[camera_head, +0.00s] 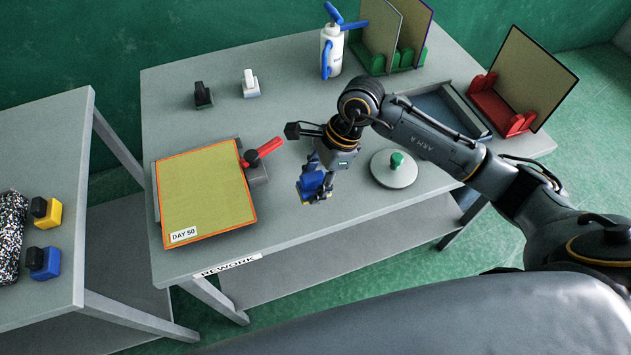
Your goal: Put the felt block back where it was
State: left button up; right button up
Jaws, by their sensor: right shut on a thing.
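My right gripper (315,196) is above the front part of the grey table marked REWORK (290,232), shut on a blue block (312,182). The fingers hide part of the block, so I cannot tell whether it is felt. The block appears held above the table, between the yellow-green panel and the white disc. My left gripper is out of view.
A yellow-green panel (205,190) labelled DAY 50 lies beside a red-handled clamp (262,153). A black block (203,96), a white block (250,84) and a spray bottle (331,50) stand behind. A white disc with a green knob (394,172) is to the right. The left table holds yellow (48,213) and blue (45,263) blocks.

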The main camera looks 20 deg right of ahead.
aim_at(315, 188)
jog(key=shift+w+d+f, duration=0.2)
jog(key=shift+w+f, duration=0.4)
jog(key=shift+f, duration=0.1)
jog(key=shift+w+d+f+p, duration=0.15)
jog(key=shift+f+p, duration=0.4)
jog(key=shift+f, duration=0.4)
jog(key=shift+w+d+f+p, duration=0.1)
jog(key=shift+f+p, duration=0.4)
jog(key=shift+f, duration=0.4)
jog(key=shift+f, duration=0.15)
jog(key=o, duration=0.6)
jog(key=shift+f+b, duration=0.1)
jog(key=shift+b, duration=0.2)
jog(key=o, duration=0.4)
jog(key=shift+a, duration=0.1)
